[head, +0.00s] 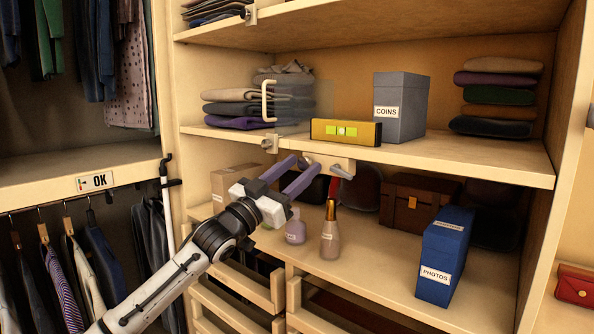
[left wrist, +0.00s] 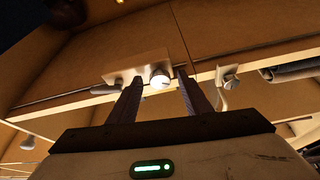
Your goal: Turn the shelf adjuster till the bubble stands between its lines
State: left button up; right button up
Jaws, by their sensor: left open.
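The yellow bubble level (head: 370,133) lies on the middle shelf's front edge. Its green vial shows a pale bubble near the middle; its lines are too small to read. The shelf adjuster, a pale round knob (left wrist: 160,77) on a light plate (left wrist: 122,74), is under the shelf edge in the left wrist view. In the head view the plate (head: 340,163) shows behind my fingers. My left gripper (head: 309,162) is open below the shelf, its fingers pointing up at the knob. In the left wrist view its fingertips (left wrist: 160,78) appear either side of the knob; contact cannot be told.
Bottles (head: 330,238), a blue photos box (head: 446,257) and a brown case (head: 417,204) stand on the lower shelf near my arm. A grey coins box (head: 399,108) and folded clothes stand above. An OK card (head: 95,181) is at left.

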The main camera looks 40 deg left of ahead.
pick_arm(q)
jog(key=shift+f, duration=0.1)
jog(key=shift+s+f, duration=0.15)
jog(key=shift+s, duration=0.15)
jog(key=b+v, duration=0.2)
jog(key=v, duration=0.7)
jog(key=shift+s+b, duration=0.3)
jog(key=shift+b, duration=0.05)
jog(key=shift+f, duration=0.1)
dwell(0.6)
